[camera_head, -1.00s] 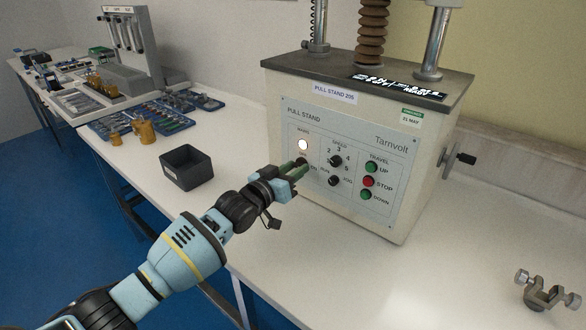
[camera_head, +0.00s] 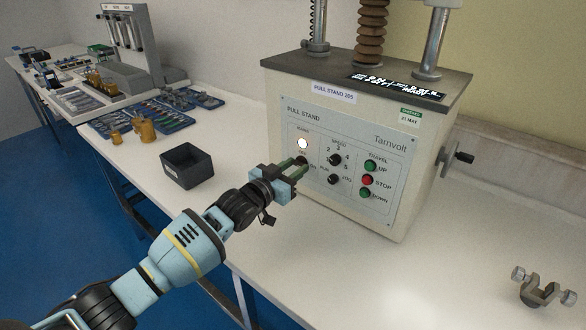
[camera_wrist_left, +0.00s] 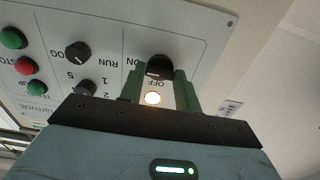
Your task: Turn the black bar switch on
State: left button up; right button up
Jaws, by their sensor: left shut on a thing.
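The black bar switch (camera_wrist_left: 158,66) shows in the left wrist view between my left gripper's green fingers, beside the ON and OFF labels. In the head view the switch (camera_head: 301,160) is mostly hidden by the fingers. My left gripper (camera_head: 297,167) is at the lower left of the pull stand's panel (camera_head: 345,160), shut on the switch; it also shows in the left wrist view (camera_wrist_left: 162,76). The round lamp (camera_head: 302,143) above the switch glows white, and it shows lit in the left wrist view (camera_wrist_left: 152,98). My right gripper is not in view.
Speed and mode knobs (camera_head: 335,160) and the green and red travel buttons (camera_head: 368,180) sit right of the switch. A black open bin (camera_head: 187,166) stands left on the white bench (camera_head: 235,140). A metal clamp (camera_head: 541,290) lies at the right.

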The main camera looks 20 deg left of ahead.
pick_arm(q)
jog(key=o, duration=1)
jog(key=shift+s, duration=0.1)
jog(key=v, duration=0.7)
jog(key=shift+s+a+p, duration=0.15)
jog(key=shift+s+p, duration=0.15)
